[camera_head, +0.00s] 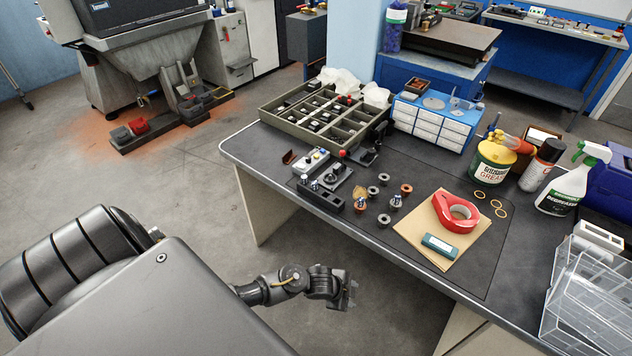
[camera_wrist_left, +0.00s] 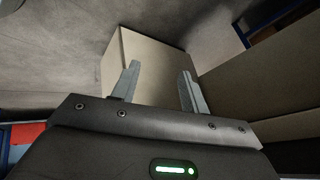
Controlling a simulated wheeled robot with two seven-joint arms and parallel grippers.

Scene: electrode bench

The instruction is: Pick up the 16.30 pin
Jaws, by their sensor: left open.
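No 16.30 marking is readable, so I cannot tell which piece is the 16.30 pin. A black block (camera_head: 320,199) on the bench mat holds small upright metal-topped pins (camera_head: 302,181). Several small dark and copper-coloured round pieces (camera_head: 384,220) stand to its right. My left gripper (camera_head: 350,291) is low in front of the bench, below the top's near edge and apart from the pieces. In the left wrist view its two fingers (camera_wrist_left: 159,78) are spread with nothing between them; a beige box-shaped form is beyond. My right gripper is not in view.
A compartment tray (camera_head: 268,118) stands at the back left of the bench (camera_head: 241,150). Red tape (camera_head: 440,208) lies on brown paper (camera_head: 408,228). A clear bin (camera_head: 590,300) is at the right.

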